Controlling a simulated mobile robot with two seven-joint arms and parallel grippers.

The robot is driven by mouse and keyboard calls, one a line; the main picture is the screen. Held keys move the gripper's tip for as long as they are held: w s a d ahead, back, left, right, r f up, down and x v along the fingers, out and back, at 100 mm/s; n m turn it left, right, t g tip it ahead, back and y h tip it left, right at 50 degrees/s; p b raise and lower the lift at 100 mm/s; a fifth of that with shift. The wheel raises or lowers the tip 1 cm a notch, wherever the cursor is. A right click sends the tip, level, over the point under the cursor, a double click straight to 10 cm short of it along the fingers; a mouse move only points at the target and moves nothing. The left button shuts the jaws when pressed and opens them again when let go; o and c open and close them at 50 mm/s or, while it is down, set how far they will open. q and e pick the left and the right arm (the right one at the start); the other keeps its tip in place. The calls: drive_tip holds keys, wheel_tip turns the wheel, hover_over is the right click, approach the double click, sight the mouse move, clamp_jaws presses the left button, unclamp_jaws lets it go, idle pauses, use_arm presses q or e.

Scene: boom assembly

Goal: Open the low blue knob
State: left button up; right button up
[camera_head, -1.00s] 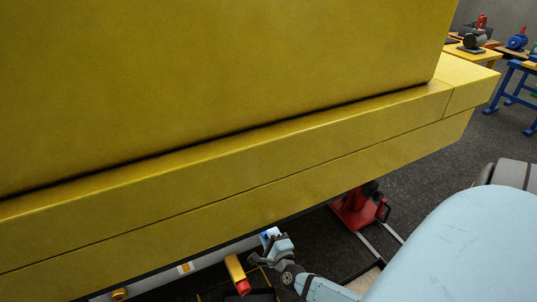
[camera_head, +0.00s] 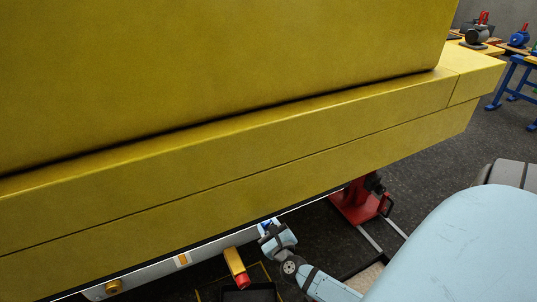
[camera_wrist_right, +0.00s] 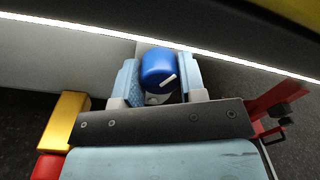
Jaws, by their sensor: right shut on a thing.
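The low blue knob (camera_wrist_right: 158,68) has a white mark on its face and sits under the edge of the yellow structure. In the right wrist view it lies between the two light-blue fingers of my right gripper (camera_wrist_right: 158,82), which is shut on it. In the head view my right gripper (camera_head: 272,232) reaches in under the yellow structure, and only a little of the knob's blue shows beside it. My left gripper is not in view.
The large yellow structure (camera_head: 250,150) hangs over the work area. A yellow part with a red end (camera_head: 237,266) juts out left of the gripper. A red stand (camera_head: 358,203) is on the floor to the right. Blue-legged tables (camera_head: 515,85) stand far right.

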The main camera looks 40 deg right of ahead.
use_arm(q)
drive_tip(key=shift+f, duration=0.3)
use_arm(e)
drive_tip(key=shift+r+m, duration=0.1)
drive_tip(key=shift+m, duration=0.3)
drive_tip(key=o, duration=0.9)
